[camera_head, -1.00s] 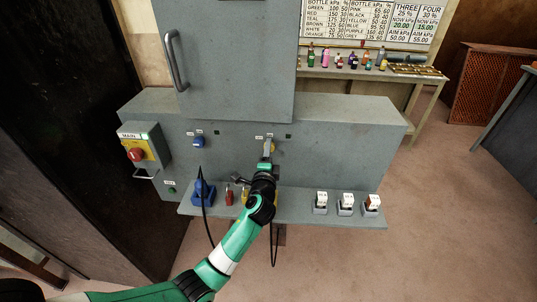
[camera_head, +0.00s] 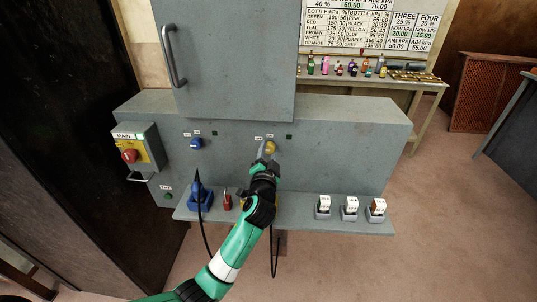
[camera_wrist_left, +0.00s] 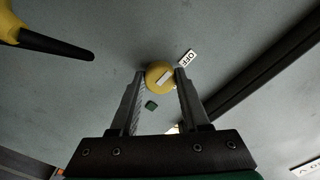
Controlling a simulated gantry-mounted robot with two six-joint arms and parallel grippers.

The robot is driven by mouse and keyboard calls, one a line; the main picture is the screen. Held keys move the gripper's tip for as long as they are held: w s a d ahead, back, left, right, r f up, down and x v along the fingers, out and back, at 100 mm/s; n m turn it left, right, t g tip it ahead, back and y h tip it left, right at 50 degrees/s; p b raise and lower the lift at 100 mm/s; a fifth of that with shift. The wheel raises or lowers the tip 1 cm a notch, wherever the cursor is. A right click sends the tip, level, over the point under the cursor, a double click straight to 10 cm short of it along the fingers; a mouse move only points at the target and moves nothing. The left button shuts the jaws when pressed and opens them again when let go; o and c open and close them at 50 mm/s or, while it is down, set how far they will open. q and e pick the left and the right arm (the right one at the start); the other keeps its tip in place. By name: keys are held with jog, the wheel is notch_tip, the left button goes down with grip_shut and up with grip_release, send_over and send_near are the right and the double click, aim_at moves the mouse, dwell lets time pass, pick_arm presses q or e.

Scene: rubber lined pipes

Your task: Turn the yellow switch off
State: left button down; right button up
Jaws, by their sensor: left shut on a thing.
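The yellow switch (camera_head: 270,147) is a round knob on the grey cabinet's front panel. In the left wrist view the yellow switch (camera_wrist_left: 155,71) sits between my two fingertips, with a pale bar across its face slanting up to the right. An "OFF" label (camera_wrist_left: 187,58) lies at its upper right, roughly in line with the bar. Another label is mostly hidden behind the right finger. My left gripper (camera_head: 265,156) is shut on the yellow switch; it also shows in the left wrist view (camera_wrist_left: 160,74). My right gripper is not in view.
A blue switch (camera_head: 196,143) is left of the yellow one. The red main switch (camera_head: 129,156) is on a box at far left. A ledge below holds a blue plug (camera_head: 199,196), a red padlock (camera_head: 227,200) and white-topped blocks (camera_head: 349,207). A small green square (camera_wrist_left: 151,105) is beside the knob.

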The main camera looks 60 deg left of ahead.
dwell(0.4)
pick_arm(q)
jog(key=shift+c, duration=1.9)
grip_release()
jog(key=p+v, duration=0.4)
jog(key=v, duration=0.7)
jog(key=shift+s+d, duration=0.2)
jog(key=shift+d, duration=0.05)
